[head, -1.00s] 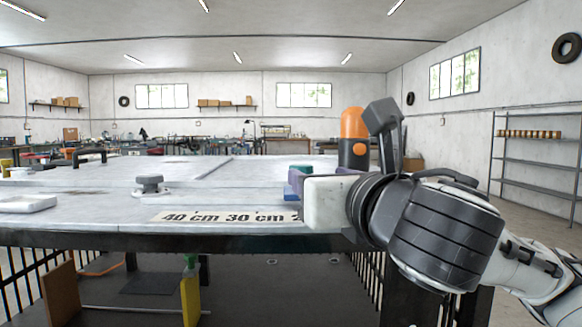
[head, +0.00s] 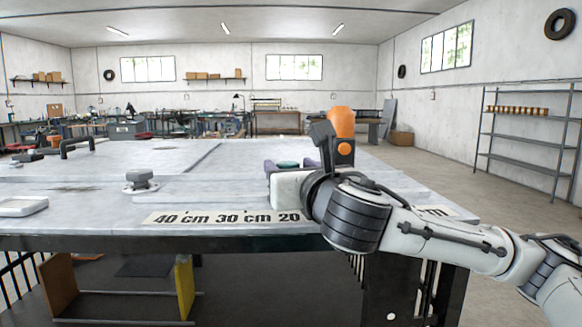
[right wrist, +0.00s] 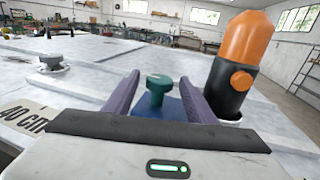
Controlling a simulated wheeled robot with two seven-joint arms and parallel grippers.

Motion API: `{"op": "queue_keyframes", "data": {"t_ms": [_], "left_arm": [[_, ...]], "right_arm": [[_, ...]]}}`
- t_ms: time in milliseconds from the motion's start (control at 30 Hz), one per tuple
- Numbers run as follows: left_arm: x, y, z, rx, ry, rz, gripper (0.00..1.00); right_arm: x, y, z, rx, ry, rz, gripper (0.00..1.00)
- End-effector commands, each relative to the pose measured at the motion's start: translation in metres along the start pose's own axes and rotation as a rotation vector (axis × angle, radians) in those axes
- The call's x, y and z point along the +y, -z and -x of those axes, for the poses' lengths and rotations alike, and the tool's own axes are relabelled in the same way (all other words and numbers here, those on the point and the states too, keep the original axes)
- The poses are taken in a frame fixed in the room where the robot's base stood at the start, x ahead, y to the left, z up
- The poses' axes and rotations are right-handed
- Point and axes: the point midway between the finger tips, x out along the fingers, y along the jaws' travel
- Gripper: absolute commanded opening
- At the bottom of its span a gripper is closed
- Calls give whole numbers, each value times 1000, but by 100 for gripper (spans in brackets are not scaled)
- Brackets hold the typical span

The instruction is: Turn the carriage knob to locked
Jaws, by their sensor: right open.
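A dark green knob (right wrist: 158,90) stands on a blue carriage (right wrist: 172,108) in the right wrist view. The knob has a pale mark on its top. My right gripper (right wrist: 160,88) has purple fingers, open, one on each side of the knob with a gap showing on both sides. In the head view the green knob (head: 288,165) shows just beyond the gripper body, between the fingertips (head: 292,167). The blue carriage is hidden there. My left gripper is not in view.
An orange and black cylinder with an orange button (head: 341,135) stands close right of my right gripper. A grey knob on a pale base (head: 141,180) sits to the left on the bench. A centimetre scale strip (head: 225,217) runs along the front edge. A white tray (head: 22,206) lies far left.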

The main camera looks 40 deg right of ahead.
Motion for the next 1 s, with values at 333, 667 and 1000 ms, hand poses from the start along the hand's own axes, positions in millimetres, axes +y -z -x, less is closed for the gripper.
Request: {"op": "queue_keyframes", "data": {"t_ms": [333, 667, 1000], "left_arm": [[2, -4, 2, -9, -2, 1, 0], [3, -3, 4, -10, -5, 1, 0], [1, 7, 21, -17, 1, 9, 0]], "right_arm": [[0, 0, 0, 0, 0, 0, 27], [1, -1, 0, 0, 13, 0, 10], [8, -4, 0, 4, 179, -1, 10]]}}
